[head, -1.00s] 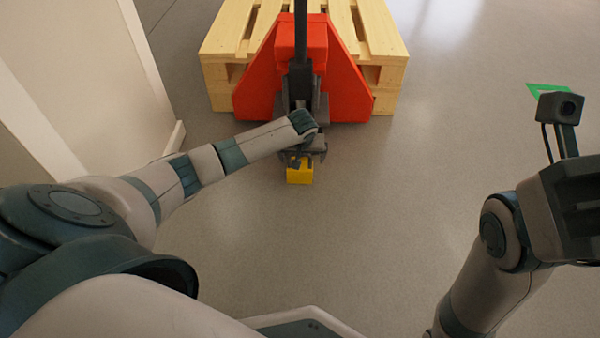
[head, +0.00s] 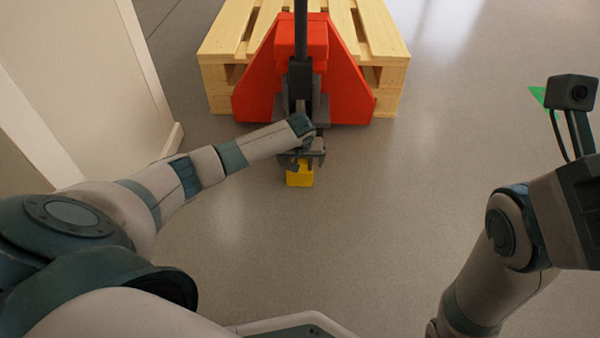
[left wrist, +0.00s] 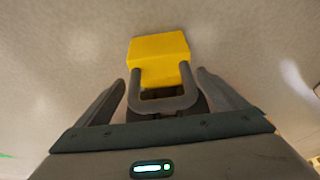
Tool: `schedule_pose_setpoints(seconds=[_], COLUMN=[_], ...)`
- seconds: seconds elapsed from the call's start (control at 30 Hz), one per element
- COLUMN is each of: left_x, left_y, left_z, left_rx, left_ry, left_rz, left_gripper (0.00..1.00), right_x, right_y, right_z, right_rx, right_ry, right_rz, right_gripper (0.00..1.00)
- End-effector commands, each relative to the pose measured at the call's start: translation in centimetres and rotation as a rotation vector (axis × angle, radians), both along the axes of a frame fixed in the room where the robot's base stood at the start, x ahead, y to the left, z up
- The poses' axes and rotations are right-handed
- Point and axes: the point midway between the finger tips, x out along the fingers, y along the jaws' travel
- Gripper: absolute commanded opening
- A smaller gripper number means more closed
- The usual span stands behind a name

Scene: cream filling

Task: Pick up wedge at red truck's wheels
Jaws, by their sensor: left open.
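The yellow wedge (head: 299,178) lies on the floor in front of the red pallet truck (head: 300,40). In the left wrist view the wedge (left wrist: 158,50) shows its yellow block, with a grey U-shaped loop (left wrist: 166,104) in front of it. My left gripper (head: 307,160) is over the wedge's far side and hides part of it. In the left wrist view its fingers (left wrist: 162,84) are apart, one on each side of the loop, with gaps between. My right gripper is cut off at the right edge of the head view; its fingertips do not show.
A wooden pallet (head: 225,45) sits at the truck, whose dark handle post (head: 300,25) stands upright. A pale wall or panel (head: 90,70) is on the left. A green floor mark (head: 537,96) shows at the right. The grey floor between is clear.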

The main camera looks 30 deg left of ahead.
Motion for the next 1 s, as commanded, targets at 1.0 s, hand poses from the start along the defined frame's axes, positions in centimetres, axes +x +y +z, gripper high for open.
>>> schedule_pose_setpoints(seconds=[1.0], left_x=[1.1], left_y=[1.0], left_z=[-3.0], left_rx=[0.0], left_ry=[0.0], left_rz=[0.0], left_gripper=[0.73], right_x=[-0.6], right_y=[0.0], right_z=[-1.3], right_rx=[-0.006], right_ry=[-0.023], right_rz=[0.009], right_gripper=[0.31])
